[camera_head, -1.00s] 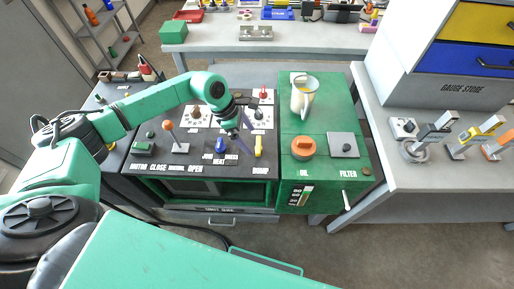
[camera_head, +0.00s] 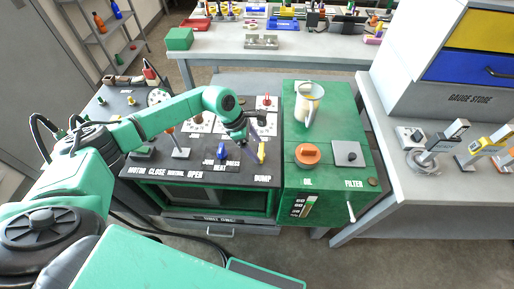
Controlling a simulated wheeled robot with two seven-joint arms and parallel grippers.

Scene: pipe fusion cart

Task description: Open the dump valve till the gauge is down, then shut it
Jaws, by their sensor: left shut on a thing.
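The yellow dump valve handle (camera_head: 261,153) stands above the DUMP label at the right end of the black panel. My left gripper (camera_head: 262,144) reaches down to it from behind and is shut on it; the fingers partly hide its upper end. White dial faces show at the back of the panel, one on the left (camera_head: 199,123) and one on the right (camera_head: 266,117). My arm partly covers this area, and the needles are too small to read. My right gripper is not in view.
The green cabinet (camera_head: 290,125) at right carries an orange cap (camera_head: 307,154) and a clear jug (camera_head: 307,103). A grey bench (camera_head: 400,190) stands farther right.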

